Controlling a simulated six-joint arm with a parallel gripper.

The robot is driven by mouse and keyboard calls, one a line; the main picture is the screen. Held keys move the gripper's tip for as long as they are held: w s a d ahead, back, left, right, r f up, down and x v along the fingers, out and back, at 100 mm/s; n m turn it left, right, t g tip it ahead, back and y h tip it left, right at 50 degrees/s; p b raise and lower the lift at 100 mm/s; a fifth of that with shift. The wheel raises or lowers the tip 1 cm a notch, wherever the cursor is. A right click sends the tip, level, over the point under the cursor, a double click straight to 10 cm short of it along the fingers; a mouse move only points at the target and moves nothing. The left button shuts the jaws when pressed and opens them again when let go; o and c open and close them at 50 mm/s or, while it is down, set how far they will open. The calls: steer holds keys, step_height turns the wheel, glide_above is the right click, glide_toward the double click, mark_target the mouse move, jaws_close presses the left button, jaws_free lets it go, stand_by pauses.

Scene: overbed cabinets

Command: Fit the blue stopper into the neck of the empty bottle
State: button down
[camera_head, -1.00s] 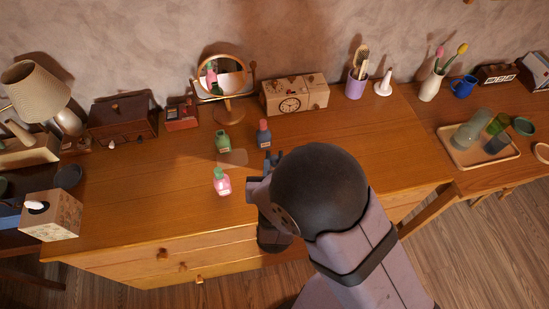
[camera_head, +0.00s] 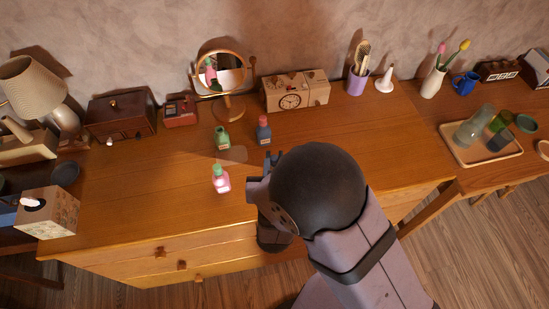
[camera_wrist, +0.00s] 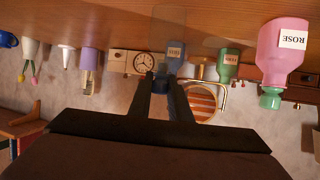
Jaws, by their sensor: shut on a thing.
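My gripper (camera_wrist: 168,88) is shut, with a small blue stopper (camera_wrist: 167,74) between its fingertips, partly hidden by the fingers. In the head view my arm hides most of the gripper, at the right of the bottles over the dresser's front half. The green bottle (camera_head: 222,139) stands upright with no stopper visible in its neck; it also shows in the wrist view (camera_wrist: 228,66), which is upside down. A dark blue bottle (camera_head: 263,132) with a reddish top stands right of it, behind my gripper. A pink bottle (camera_head: 221,181) with a green stopper stands nearer the front. The stopper is apart from the green bottle.
A flat brownish patch (camera_head: 233,155) lies between the green and pink bottles. A round mirror (camera_head: 222,73), a wooden clock box (camera_head: 295,92) and a red box (camera_head: 180,113) line the back. A tissue box (camera_head: 48,213) is at left. The dresser's left-centre top is clear.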

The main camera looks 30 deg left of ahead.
steer(key=c, duration=1.6)
jaws_free()
steer(key=shift+o, duration=0.2)
steer(key=shift+s, duration=0.1)
steer(key=b+v, duration=0.1)
steer(key=v, duration=0.6)
steer(key=shift+d+r, duration=0.1)
